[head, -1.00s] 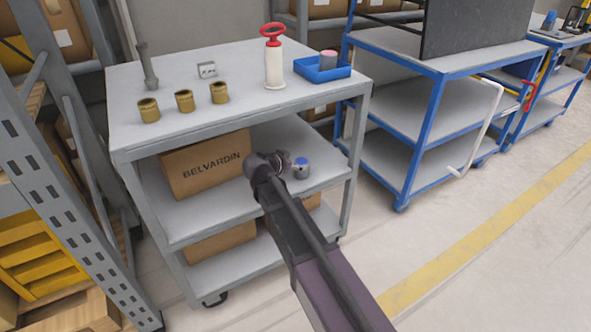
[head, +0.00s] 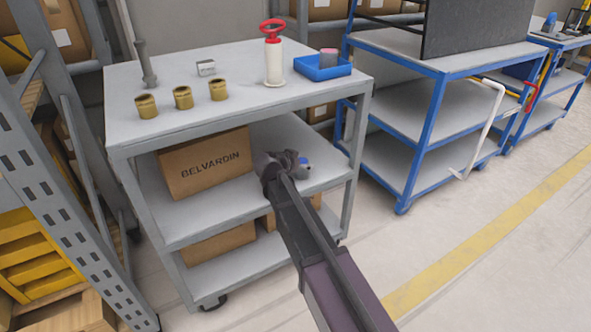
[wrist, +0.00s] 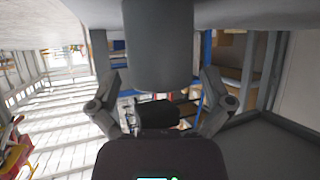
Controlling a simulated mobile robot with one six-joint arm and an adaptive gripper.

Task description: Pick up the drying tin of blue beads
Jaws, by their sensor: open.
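The tin of blue beads (head: 304,163) is a small grey cylinder with blue at its top. It stands on the middle shelf of the grey cart, right of the cardboard box. My gripper (head: 288,160) is at the tin in the head view and hides most of it. In the wrist view, a plain grey cylinder (wrist: 158,50), apparently the tin, shows between the two spread fingers of my gripper (wrist: 160,80). A gap shows on each side of it. Its beads are not visible there.
The cardboard box marked BELVARDIN (head: 205,165) stands left on the same shelf. The cart's top (head: 200,65) overhangs it, holding brass bushings, a red-handled white cylinder (head: 273,60) and a blue tray (head: 322,70). A cart post (head: 352,150) stands to the right.

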